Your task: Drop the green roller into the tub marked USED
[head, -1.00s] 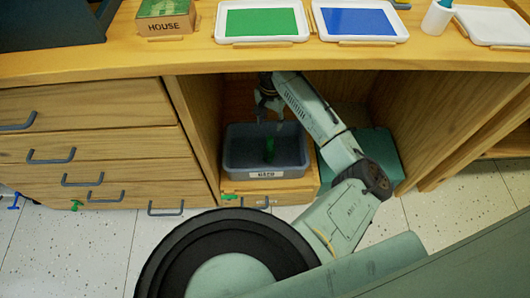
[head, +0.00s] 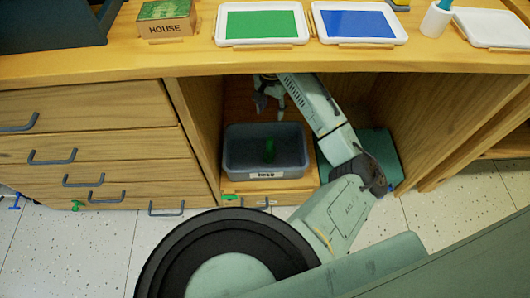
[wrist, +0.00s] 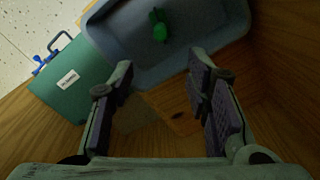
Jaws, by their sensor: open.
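The green roller (head: 269,150) lies inside the grey-blue tub (head: 232,160), which has a white label on its front too small to read surely. In the wrist view the roller (wrist: 159,27) rests on the floor of the tub (wrist: 115,50), clear of both fingers. My gripper (head: 270,107) is behind and above the tub in the head view, inside the cubby. In the wrist view my gripper (wrist: 160,68) has its fingers wide apart with nothing between them.
The tub stands on a wooden base (head: 240,187) under the worktop (head: 90,64). A green case (wrist: 72,80) stands beside it, partly behind my arm. Wooden cubby walls (head: 192,115) are close on both sides. A green tray (head: 262,25) and blue tray (head: 358,23) sit above.

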